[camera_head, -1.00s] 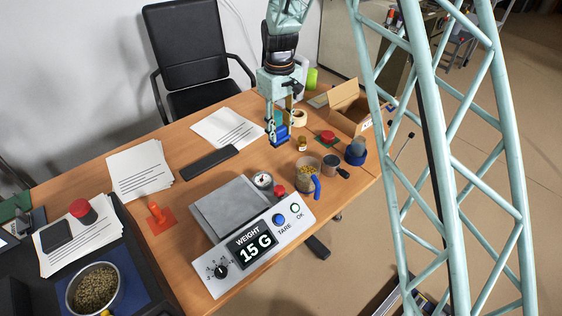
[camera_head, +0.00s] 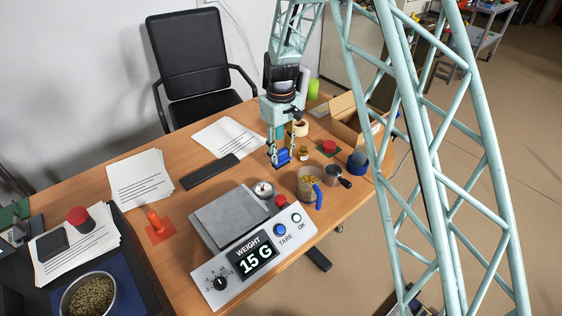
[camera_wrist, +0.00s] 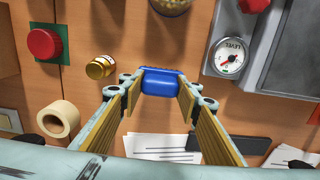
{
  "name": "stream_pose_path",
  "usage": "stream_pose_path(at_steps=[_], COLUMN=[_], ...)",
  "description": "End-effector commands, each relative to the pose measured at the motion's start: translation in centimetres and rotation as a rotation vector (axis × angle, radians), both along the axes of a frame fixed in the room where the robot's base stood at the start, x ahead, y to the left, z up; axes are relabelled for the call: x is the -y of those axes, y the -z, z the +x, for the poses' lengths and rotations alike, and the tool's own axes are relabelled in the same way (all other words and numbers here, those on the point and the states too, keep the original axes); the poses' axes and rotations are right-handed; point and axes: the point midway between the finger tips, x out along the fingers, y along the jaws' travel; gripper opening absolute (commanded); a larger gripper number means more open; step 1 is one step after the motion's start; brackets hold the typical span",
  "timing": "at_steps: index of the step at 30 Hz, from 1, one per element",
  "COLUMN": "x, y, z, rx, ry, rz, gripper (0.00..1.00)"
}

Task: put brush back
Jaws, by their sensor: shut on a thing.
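My gripper (camera_head: 282,160) is over the far middle of the desk, fingers pointing down. In the wrist view its fingertips (camera_wrist: 160,90) stand on either side of a blue block-like thing, which I take to be the brush (camera_wrist: 161,82); I see no bristles. The brush also shows low between the fingers in the head view (camera_head: 284,155). It is close to the desk top; I cannot tell whether it touches. An orange upright handle (camera_head: 154,220) stands on an orange mat (camera_head: 160,234) at the left.
A scale (camera_head: 250,255) reading 15 G is in front. A small gold-lidded jar (camera_wrist: 101,67), a tape roll (camera_wrist: 57,118) and a jar with a blue handle (camera_head: 309,185) are near my gripper. A black keyboard-like bar (camera_head: 210,171) and papers (camera_head: 228,137) lie left of it.

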Motion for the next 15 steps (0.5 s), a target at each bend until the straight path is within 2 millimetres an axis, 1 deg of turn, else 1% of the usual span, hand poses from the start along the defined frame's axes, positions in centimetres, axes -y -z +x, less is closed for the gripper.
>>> stream_pose_path(at_steps=[9, 11, 15], x=[0.0, 0.0, 0.0], y=[0.0, 0.3, 1.4], z=[0.0, 0.0, 0.0], rx=[0.001, 0.0, 0.0], ry=[0.0, 0.0, 0.0], rz=[0.001, 0.0, 0.0], gripper=[0.18, 0.18, 0.18])
